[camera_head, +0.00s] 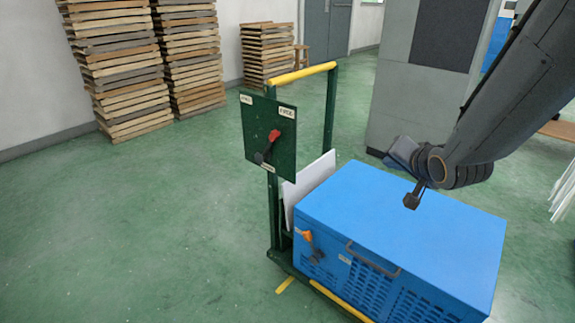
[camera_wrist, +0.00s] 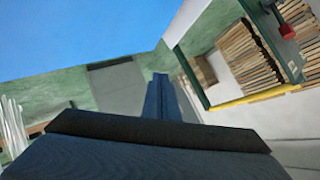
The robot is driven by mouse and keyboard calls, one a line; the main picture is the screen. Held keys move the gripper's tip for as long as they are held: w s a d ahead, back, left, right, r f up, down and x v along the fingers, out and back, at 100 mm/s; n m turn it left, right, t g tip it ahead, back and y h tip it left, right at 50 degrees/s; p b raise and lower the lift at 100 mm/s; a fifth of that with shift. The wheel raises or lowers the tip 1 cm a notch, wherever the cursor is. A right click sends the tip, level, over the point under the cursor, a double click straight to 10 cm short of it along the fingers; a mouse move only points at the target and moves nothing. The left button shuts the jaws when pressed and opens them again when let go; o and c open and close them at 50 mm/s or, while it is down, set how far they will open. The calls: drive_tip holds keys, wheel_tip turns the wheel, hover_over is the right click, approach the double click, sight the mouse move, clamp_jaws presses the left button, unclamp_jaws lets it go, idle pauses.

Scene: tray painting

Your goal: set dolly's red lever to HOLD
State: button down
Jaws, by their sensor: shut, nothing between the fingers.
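The dolly's dark green panel (camera_head: 256,125) stands upright on its post below the yellow handle bar. The lever (camera_head: 274,135) on it has a red part at upper right and a black part running down-left. A label at the panel's upper right reads FREE; labels at upper left and at the bottom are too small to read surely. The red part (camera_wrist: 289,32) also shows at the upper right of the wrist view. My gripper (camera_head: 411,198) is shut and empty, right of the panel and apart from it, above the blue box. Its fingers (camera_wrist: 158,97) point forward in the wrist view.
A blue box (camera_head: 400,230) with an orange-handled lever (camera_head: 307,236) on its side rides on the dolly. A white board (camera_head: 308,185) leans behind it. The yellow handle bar (camera_head: 301,75) spans the posts. Stacked wooden trays (camera_head: 120,65) stand at the wall. Left floor is clear.

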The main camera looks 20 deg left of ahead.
drive_tip(key=w+a+f+t+y+b, duration=0.1)
drive_tip(key=w+a+f+y+b, duration=0.25)
drive_tip(key=a, duration=0.25)
drive_tip(key=m+g+y+b, duration=0.1)
drive_tip(key=g+y+b, duration=0.2)
drive_tip(key=y+b, duration=1.3)
approach(277, 138)
drive_tip(key=d, duration=0.1)
drive_tip(key=s+d+h+b, duration=0.1)
drive_tip(key=d+f, duration=0.1)
drive_tip(key=shift+s+d+h+b, duration=0.15)
drive_tip(key=shift+s+h+b, duration=0.1)
drive_tip(key=shift+h+b, duration=0.1)
drive_tip(key=b+x, duration=0.3)
drive_tip(key=x, duration=0.7)
drive_tip(key=shift+w+b, duration=0.1)
drive_tip(key=shift+b, duration=0.25)
drive_tip(key=shift+r+p, duration=0.2)
drive_tip(key=shift+p, duration=0.15)
